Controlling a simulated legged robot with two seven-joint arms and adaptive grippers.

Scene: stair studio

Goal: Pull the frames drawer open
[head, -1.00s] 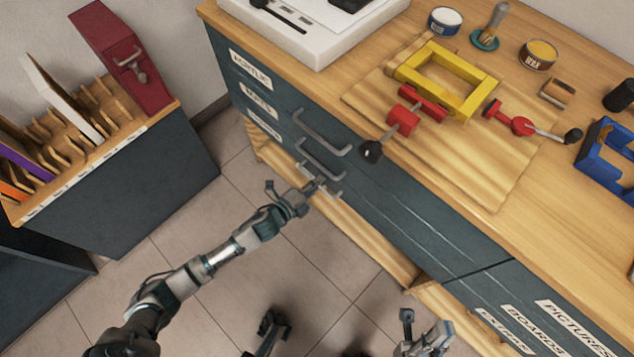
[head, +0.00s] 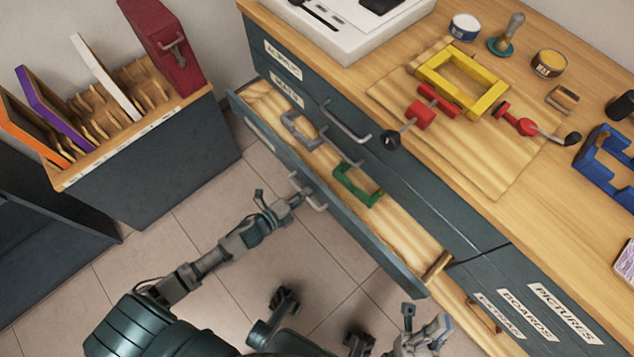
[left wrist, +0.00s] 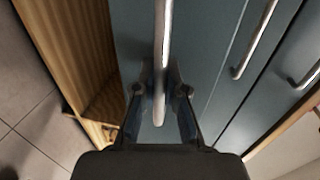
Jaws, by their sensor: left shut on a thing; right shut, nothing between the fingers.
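The frames drawer (head: 350,222) is the lowest of the left column of the workbench. It stands out from the cabinet, and its wooden inside shows a grey frame (head: 301,130) and a green frame (head: 357,186). My left gripper (head: 290,203) is shut on the drawer's metal handle (head: 309,193). In the left wrist view the handle (left wrist: 161,60) runs between the two fingers (left wrist: 161,95). My right gripper (head: 422,330) is shut and empty, low in the head view, apart from the drawer. The label on the drawer front is too small to read.
A rack (head: 120,122) with coloured panels stands at the left. Tiled floor (head: 205,215) lies clear between rack and drawer.

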